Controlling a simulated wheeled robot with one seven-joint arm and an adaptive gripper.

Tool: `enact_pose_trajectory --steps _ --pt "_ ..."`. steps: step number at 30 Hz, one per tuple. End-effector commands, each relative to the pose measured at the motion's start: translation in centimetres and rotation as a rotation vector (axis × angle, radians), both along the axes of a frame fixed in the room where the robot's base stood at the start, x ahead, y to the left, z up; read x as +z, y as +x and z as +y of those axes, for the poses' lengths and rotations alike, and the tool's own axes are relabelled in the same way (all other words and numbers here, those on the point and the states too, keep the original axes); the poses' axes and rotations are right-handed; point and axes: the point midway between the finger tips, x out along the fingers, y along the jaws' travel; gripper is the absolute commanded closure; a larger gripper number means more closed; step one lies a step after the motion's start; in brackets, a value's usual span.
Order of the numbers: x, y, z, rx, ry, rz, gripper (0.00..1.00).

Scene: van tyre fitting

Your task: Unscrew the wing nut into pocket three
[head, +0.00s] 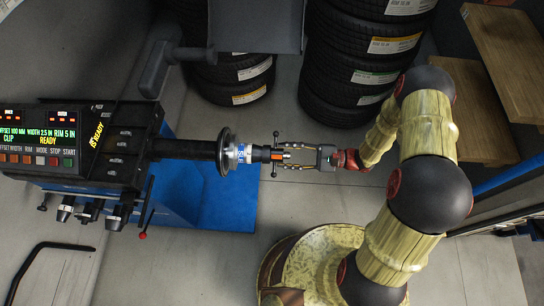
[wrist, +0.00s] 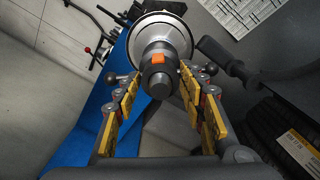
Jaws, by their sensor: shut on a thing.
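The wing nut (head: 278,154) is on the end of the machine's dark horizontal shaft (head: 190,149), outside the pale round flange (head: 224,152). It has an orange mark and two handles with ball ends; the wrist view shows its hub (wrist: 157,80) end-on. My gripper (head: 287,153) comes in from the right, in line with the shaft. Its yellow-padded fingers (wrist: 158,88) lie on both sides of the hub, shut on the nut between the handles. Several small pockets or fittings (head: 123,133) show on the machine's top; I cannot tell which is pocket three.
A grey hood (head: 256,25) is above the shaft. Tyre stacks (head: 372,45) and wooden shelves (head: 505,60) stand behind. The floor near the shaft is clear.

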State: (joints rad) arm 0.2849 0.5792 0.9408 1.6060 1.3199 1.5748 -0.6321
Motion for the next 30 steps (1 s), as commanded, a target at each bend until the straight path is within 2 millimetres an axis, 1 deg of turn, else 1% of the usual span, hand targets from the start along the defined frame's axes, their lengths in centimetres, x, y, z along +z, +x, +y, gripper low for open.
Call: enact_pose_trajectory --steps 3,18,22,29,30 --pt "-0.24 0.11 -0.05 -0.001 -0.005 -0.160 0.90" --pt "-0.32 0.10 -0.10 -0.001 -0.029 -0.830 0.90" --pt "-0.12 0.10 -0.11 -0.001 -0.031 -0.916 0.90" --pt "0.07 0.09 -0.11 -0.001 -0.032 -0.927 0.90" --pt "0.08 0.10 -0.11 -0.001 -0.032 -0.926 0.58"
